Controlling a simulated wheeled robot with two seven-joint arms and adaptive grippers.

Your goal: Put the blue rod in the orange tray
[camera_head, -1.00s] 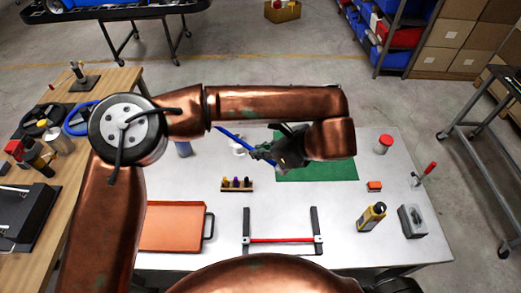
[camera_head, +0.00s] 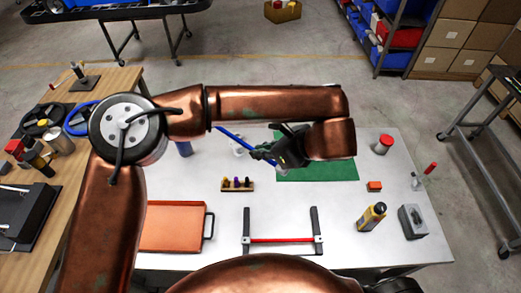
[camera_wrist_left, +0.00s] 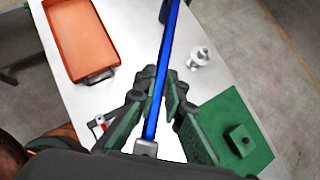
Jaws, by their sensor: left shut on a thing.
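The blue rod (camera_head: 236,139) is held in my left gripper (camera_head: 270,153), up above the back middle of the white table. In the left wrist view the blue rod (camera_wrist_left: 168,60) runs lengthwise between the fingers of my left gripper (camera_wrist_left: 158,98), which is shut on it. The rod is tilted in the head view, and part of it is hidden by the gripper. The orange tray (camera_head: 172,232) lies empty at the table's front left, partly behind my arm. It also shows in the left wrist view (camera_wrist_left: 78,38), apart from the rod. My right gripper is not seen.
A green mat (camera_head: 320,172) lies behind the gripper. A small block rack (camera_head: 238,186) stands between gripper and tray. A red bar on two dark stands (camera_head: 281,240) is right of the tray. A yellow bottle (camera_head: 371,217) and grey block (camera_head: 413,222) are at the right.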

